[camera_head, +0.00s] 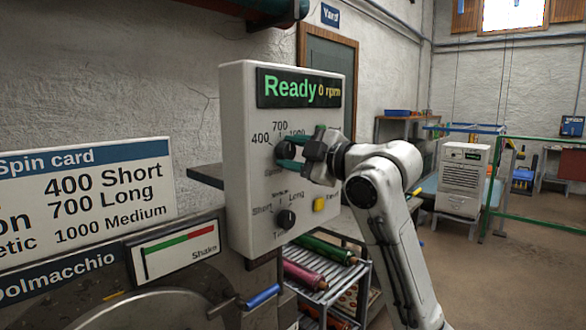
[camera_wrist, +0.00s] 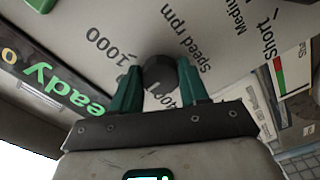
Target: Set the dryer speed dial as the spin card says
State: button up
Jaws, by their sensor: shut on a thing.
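The control box (camera_head: 239,190) has a display (camera_head: 299,90) reading "Ready 0 rpm". Its upper dial (camera_head: 283,157), the speed dial, is dark, with 400, 700 and 1000 around it. My gripper (camera_head: 290,152) is shut on this dial, one green finger on each side; the wrist view shows the dial (camera_wrist: 159,74) between the fingertips.
Below are a second dark dial (camera_head: 285,218) for time and a yellow button (camera_head: 319,204). A green button (camera_head: 320,129) is partly behind my gripper. A shake gauge (camera_head: 178,251) and a blue-handled lever (camera_head: 262,297) are at lower left. A rack (camera_head: 335,285) holds rolls below. Open floor lies right.

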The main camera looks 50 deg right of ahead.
jog(key=n+b, duration=0.4)
jog(key=n, duration=0.1)
jog(key=shift+f+n, duration=0.2)
jog(key=shift+n, duration=0.1)
jog(key=n+b, duration=0.3)
jog(key=n, duration=0.3)
jog(key=shift+r, duration=0.15)
jog(key=shift+b, duration=0.3)
jog(key=o, duration=1.1)
jog(key=shift+r, duration=0.1)
jog(key=shift+c, duration=0.2)
jog(key=s, duration=1)
jog(key=shift+s+d+b, duration=0.15)
jog(key=shift+s+b, duration=0.25)
